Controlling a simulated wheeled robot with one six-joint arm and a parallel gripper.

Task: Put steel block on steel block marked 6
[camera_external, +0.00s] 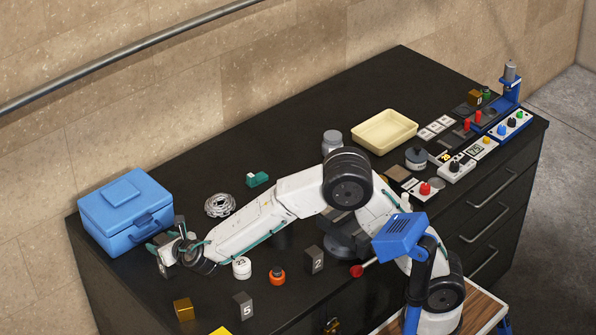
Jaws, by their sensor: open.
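My gripper (165,248) is at the left end of the dark cabinet top, low beside the blue toolbox. It is open. A small dark block (163,270) shows just under the gripper, partly hidden by it; I cannot read its mark or tell whether the fingers touch it. A grey steel block marked 5 (243,306) stands near the front edge. Another grey steel block marked 2 (314,260) stands to its right. I cannot make out a block marked 6 in this view.
The blue toolbox (127,210) stands close to my gripper. A wire coil (219,205), a white round tin (241,268), an orange-red item (277,275) and a brass cube (184,309) lie around my arm. A cream tray (384,131) and blue press (509,92) are farther right.

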